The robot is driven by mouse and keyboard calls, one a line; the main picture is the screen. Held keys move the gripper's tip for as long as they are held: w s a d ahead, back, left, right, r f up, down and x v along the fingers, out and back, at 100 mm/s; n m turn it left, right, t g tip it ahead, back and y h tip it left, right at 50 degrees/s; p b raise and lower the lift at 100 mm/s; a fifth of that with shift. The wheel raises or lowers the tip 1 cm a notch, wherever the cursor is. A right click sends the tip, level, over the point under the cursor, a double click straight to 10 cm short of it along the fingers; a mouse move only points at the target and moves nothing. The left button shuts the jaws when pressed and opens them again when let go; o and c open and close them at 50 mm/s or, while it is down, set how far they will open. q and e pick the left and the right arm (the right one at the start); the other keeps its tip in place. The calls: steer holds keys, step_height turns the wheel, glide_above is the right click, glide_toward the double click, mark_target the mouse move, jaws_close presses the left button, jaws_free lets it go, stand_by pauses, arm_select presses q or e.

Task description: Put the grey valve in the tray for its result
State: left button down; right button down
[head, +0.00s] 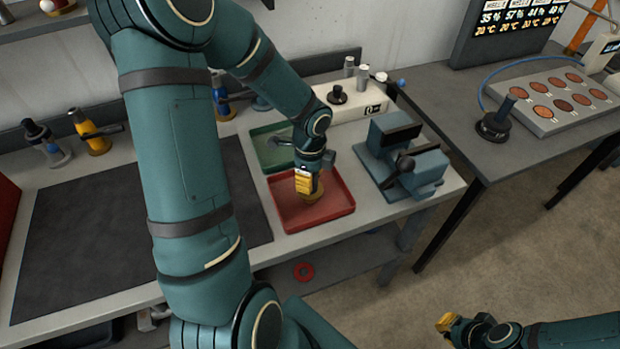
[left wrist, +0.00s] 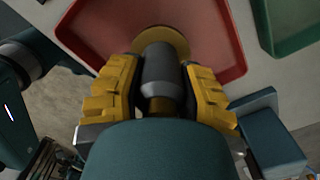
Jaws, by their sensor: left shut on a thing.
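My left gripper (head: 307,186) is over the red tray (head: 338,203), shut on the grey valve. In the left wrist view the grey valve (left wrist: 160,75) is a grey cylinder with a round brass-coloured flange, between the yellow fingers of the gripper (left wrist: 160,100). The flange is over the floor of the red tray (left wrist: 215,40); I cannot tell whether it touches it. In the head view the gripper hides most of the valve. A green tray (head: 268,152) sits just behind the red one. My right gripper (head: 447,323) is at the lower right, away from the bench; its opening is unclear.
A teal vise-like fixture (head: 408,160) stands right of the red tray. A white device with a black knob (head: 345,103) is behind. The dark mat (head: 110,240) is clear.

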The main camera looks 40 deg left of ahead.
arm_select(q)
steer(key=shift+f, duration=0.1)
steer(key=c, duration=0.6)
jaws_free()
steer(key=shift+r, duration=0.25)
step_height(320, 180, up, 12)
steer(key=p, duration=0.2)
steer(key=shift+f+p, duration=0.1)
steer(key=shift+p, duration=0.25)
steer(key=shift+s, duration=0.1)
